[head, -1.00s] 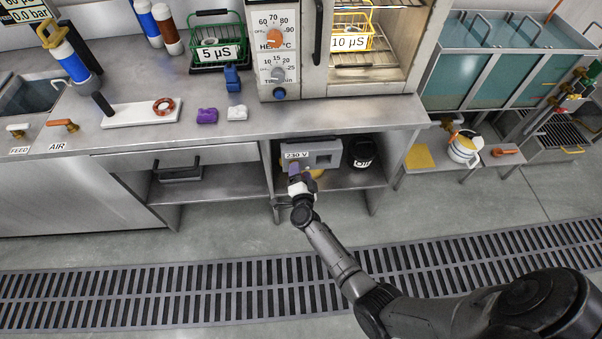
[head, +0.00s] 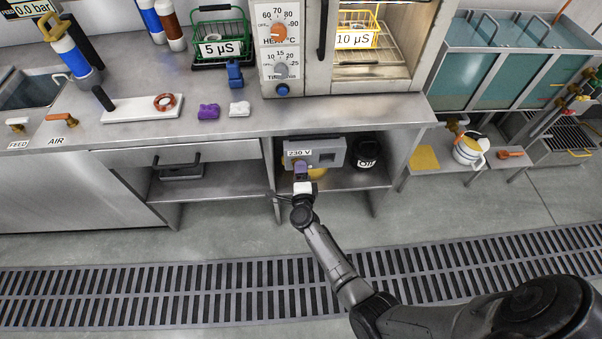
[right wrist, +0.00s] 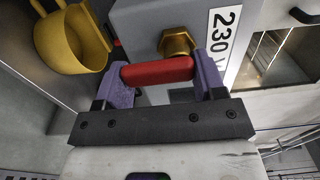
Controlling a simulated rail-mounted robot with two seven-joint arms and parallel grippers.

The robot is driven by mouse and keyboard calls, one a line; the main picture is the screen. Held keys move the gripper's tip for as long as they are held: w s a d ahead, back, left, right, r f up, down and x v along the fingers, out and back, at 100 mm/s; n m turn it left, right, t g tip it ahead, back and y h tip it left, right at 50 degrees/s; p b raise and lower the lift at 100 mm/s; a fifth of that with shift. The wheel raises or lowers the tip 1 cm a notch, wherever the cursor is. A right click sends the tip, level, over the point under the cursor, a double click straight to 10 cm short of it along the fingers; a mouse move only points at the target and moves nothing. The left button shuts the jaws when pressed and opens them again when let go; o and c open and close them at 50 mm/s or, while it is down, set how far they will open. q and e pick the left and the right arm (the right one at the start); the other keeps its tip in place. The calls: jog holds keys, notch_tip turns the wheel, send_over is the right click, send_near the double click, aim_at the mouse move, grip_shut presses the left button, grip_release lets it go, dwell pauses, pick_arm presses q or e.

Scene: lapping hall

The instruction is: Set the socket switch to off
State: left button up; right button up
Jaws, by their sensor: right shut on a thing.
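The 230 V socket box (head: 326,155) is a grey box on the shelf under the bench. Its switch (right wrist: 158,70) shows in the right wrist view as a red lever lying crosswise next to a brass hexagonal hub (right wrist: 177,42) on the box. My right gripper (head: 301,170), with purple fingers, is in front of the box's left part. In the right wrist view the gripper (right wrist: 158,75) is shut on the red lever, one finger at each end. In the head view the fingers hide the lever. My left gripper is in neither view.
A yellow cup (right wrist: 72,40) is close to the left finger in the right wrist view. A dark jar (head: 366,153) stands right of the box. The bench top (head: 350,107) overhangs the shelf (head: 362,179). Floor in front is clear around my arm.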

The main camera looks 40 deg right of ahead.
dwell(0.4)
jog(key=o, duration=0.9)
jog(key=shift+p+v, duration=1.9)
jog(key=shift+v, duration=5)
